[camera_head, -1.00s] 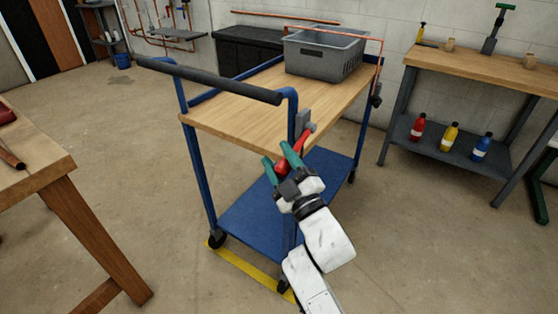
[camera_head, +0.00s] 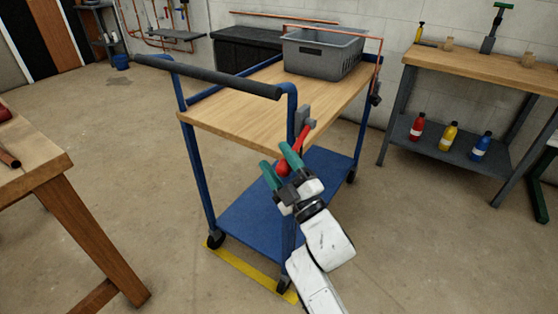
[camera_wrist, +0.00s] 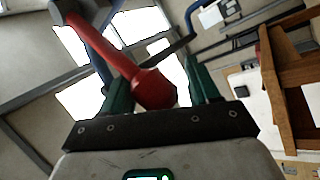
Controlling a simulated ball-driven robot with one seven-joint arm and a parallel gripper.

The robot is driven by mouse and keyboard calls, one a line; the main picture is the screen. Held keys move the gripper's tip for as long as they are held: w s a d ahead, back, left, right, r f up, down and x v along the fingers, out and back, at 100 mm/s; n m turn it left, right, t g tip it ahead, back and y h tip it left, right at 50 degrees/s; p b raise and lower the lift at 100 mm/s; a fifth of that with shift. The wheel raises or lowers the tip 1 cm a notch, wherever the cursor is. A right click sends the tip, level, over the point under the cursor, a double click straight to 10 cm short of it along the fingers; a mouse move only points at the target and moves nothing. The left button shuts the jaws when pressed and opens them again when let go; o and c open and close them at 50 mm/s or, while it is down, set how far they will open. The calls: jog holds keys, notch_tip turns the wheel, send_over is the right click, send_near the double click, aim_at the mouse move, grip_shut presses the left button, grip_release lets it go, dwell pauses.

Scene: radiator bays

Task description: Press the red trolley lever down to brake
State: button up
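The red lever (camera_head: 301,137) sits on a grey bracket at the right handle post of the blue trolley (camera_head: 200,178). It slopes down toward my gripper and ends in a red knob (camera_head: 283,169). My gripper (camera_head: 275,160), with green fingers, is open around the knob. In the wrist view the knob (camera_wrist: 153,88) lies between the fingers, close to the left one, with a gap to the right one. Whether the left finger touches it I cannot tell. The gripper's underside and the lever's pivot are partly hidden.
A grey crate (camera_head: 322,55) stands on the trolley's wooden top. A yellow floor strip (camera_head: 248,270) runs by its near wheels. A wooden bench (camera_head: 28,160) is at left. A workbench with several bottles (camera_head: 450,136) is at right. Floor between is clear.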

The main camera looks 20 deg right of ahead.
jog(key=shift+o, duration=1)
jog(key=shift+d+f, duration=0.3)
jog(key=shift+d, duration=0.1)
jog(key=v, duration=1)
jog(key=shift+s+p, duration=0.3)
jog(key=shift+s, duration=0.1)
